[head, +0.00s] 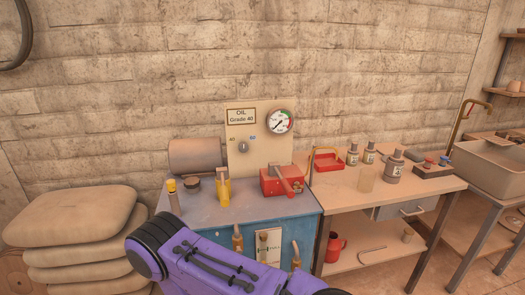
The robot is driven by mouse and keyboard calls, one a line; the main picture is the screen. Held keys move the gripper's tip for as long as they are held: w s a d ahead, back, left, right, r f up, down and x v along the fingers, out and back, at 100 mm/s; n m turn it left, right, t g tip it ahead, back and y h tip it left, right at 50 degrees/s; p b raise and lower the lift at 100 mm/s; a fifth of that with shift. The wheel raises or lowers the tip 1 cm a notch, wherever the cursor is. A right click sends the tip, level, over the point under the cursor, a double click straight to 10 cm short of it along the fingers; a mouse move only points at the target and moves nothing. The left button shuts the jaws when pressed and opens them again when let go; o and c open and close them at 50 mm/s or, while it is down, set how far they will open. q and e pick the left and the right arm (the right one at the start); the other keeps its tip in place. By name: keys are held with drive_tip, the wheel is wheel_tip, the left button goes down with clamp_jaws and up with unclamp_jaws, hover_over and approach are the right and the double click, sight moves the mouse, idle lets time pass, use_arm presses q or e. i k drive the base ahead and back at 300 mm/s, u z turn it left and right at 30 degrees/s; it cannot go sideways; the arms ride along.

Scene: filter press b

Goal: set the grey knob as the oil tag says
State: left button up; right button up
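The grey knob (243,147) is on the upright beige panel (266,153) at the back of the blue bench. A small mark that looks like "40" is at its upper left, and a small blue mark is at its upper right. The knob is too small to tell which way it points. The oil tag (240,116) above it reads "OIL Grade 40". Neither gripper is in view. A purple link of my arm crosses the bottom of the head view, well below the knob and in front of the bench.
A gauge (279,122) is right of the tag. On the blue bench (207,214) stand a yellow-handled part (223,188), a red box with a lever (281,182) and a yellow-capped bottle (173,196).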

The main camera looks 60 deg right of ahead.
sight(244, 147)
drive_tip(key=z, duration=2.05)
